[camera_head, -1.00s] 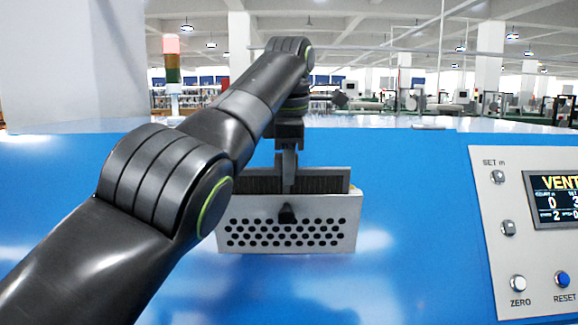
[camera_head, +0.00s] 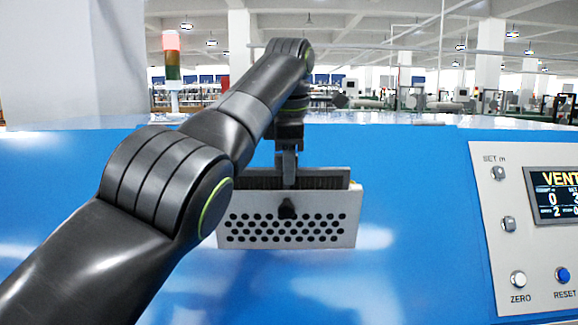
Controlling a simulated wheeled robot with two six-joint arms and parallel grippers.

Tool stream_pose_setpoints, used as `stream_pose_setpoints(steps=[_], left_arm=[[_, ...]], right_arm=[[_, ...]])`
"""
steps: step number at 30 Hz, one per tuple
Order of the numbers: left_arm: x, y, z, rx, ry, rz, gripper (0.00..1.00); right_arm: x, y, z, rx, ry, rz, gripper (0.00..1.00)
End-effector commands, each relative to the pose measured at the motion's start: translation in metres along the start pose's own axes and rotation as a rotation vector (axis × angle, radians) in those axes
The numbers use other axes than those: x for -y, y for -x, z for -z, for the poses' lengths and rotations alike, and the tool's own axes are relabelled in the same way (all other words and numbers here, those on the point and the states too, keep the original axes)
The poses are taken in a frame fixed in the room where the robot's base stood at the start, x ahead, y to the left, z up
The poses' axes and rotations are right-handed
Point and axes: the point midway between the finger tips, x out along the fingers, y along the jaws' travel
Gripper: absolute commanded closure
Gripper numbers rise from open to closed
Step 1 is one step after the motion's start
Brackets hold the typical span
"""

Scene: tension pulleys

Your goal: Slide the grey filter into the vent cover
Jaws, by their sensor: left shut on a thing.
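The vent cover (camera_head: 270,238) is a light grey plate with several rows of black holes and a dark knob, on the blue front panel. The grey filter (camera_head: 330,180) is a dark pleated panel with a grey frame. Its upper part shows above the vent cover's top edge, and its lower part is hidden behind the cover. My left gripper (camera_head: 288,178) points down and is shut on the filter at its top middle. My left arm hides part of the cover's left side. My right gripper is not in view.
A control panel (camera_head: 485,240) with a display (camera_head: 553,196), knobs and buttons is at the right. The blue surface (camera_head: 410,220) between cover and panel is clear. A signal lamp (camera_head: 172,55) stands at the back left.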

Motion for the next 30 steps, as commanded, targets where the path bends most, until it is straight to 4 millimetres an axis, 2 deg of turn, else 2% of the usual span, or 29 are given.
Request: stream_pose_setpoints(steps=[13,30], left_arm=[[0.0,-0.017,0.0,0.0,0.0,-0.001,1.0],[0.001,-0.022,0.0,-0.002,0.0,0.012,1.0]], right_arm=[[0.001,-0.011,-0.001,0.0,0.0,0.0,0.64],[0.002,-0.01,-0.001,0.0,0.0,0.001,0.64]])
